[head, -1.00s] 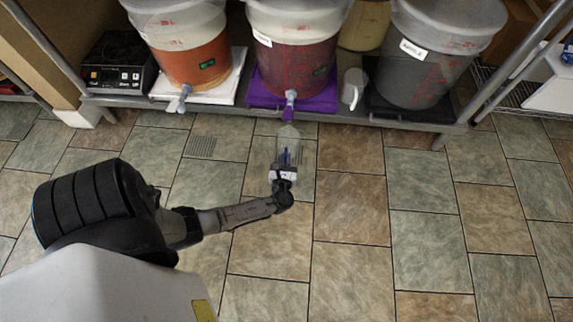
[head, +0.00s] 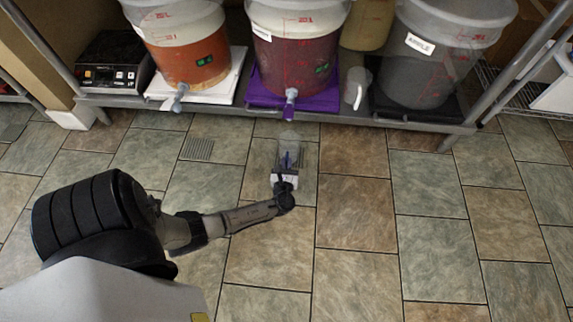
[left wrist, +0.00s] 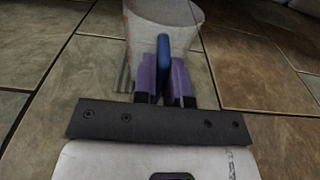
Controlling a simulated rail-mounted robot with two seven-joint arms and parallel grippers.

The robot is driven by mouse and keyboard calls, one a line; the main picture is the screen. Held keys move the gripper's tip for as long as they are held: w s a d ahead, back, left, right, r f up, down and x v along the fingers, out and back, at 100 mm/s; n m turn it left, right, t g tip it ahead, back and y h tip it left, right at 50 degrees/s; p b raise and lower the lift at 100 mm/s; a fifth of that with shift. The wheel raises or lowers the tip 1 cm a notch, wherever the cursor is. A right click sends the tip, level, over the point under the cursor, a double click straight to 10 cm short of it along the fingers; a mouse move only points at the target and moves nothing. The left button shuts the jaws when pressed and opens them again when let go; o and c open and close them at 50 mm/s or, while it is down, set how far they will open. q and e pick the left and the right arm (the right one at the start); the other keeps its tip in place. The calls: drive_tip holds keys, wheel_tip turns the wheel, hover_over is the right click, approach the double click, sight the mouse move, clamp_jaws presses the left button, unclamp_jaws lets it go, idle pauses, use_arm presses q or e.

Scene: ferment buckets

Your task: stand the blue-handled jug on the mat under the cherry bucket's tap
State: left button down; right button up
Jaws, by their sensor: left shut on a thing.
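The clear jug (head: 290,148) with a blue handle (left wrist: 163,57) is held in front of the shelf, over the floor tiles. My left gripper (head: 287,166) is shut on the handle; its purple fingers (left wrist: 163,82) sit either side of it in the left wrist view. The jug's pale body (left wrist: 185,28) shows beyond the fingers. The middle bucket (head: 296,60) with dark red contents stands on a purple mat (head: 262,92); its label is not readable. Its tap (head: 291,96) points out over the shelf edge, apart from the jug. My right gripper is not in view.
An orange-filled bucket (head: 187,62) on a white mat (head: 228,84) stands left. A grey bucket labelled APPLE (head: 430,68) and a white jug (head: 354,88) stand right. A black appliance (head: 112,70) is far left. A shelf leg (head: 486,90) stands right. The floor ahead is clear.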

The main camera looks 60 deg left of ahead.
use_arm(q)
drive_tip(key=c, duration=1.2)
unclamp_jaws()
drive_tip(key=shift+o, duration=0.2)
